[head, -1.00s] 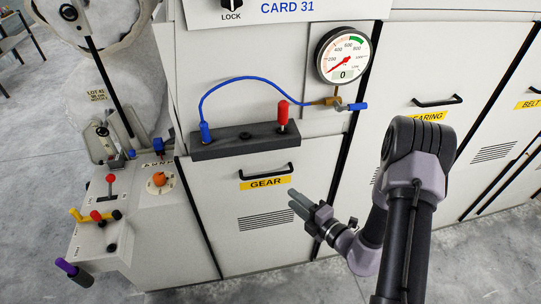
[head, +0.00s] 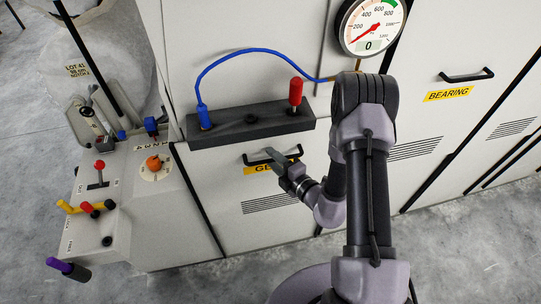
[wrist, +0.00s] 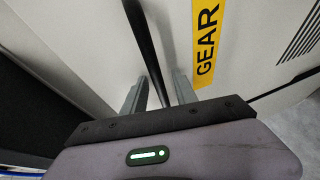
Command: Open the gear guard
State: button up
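The gear guard (head: 218,188) is a pale panel low on the machine with a yellow GEAR label (head: 255,169), partly covered by my gripper in the head view. It looks closed. Its black bar handle (head: 252,161) runs across its top. My gripper (head: 278,160) is at the handle, in front of the panel. In the wrist view, the handle (wrist: 142,40) passes between the two grey fingertips of my gripper (wrist: 159,88), which stand apart with a gap beside the bar. The GEAR label (wrist: 206,40) shows to the right of the handle.
A dark block (head: 250,122) with a red knob (head: 296,92) and a blue hose (head: 240,52) sits just above the guard. A pressure gauge (head: 372,25) is at upper right. A lever console (head: 120,190) stands left. The BEARING panel (head: 450,125) lies right.

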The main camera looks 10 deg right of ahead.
jog(key=shift+s, duration=0.1)
grip_shut()
dwell(1.3)
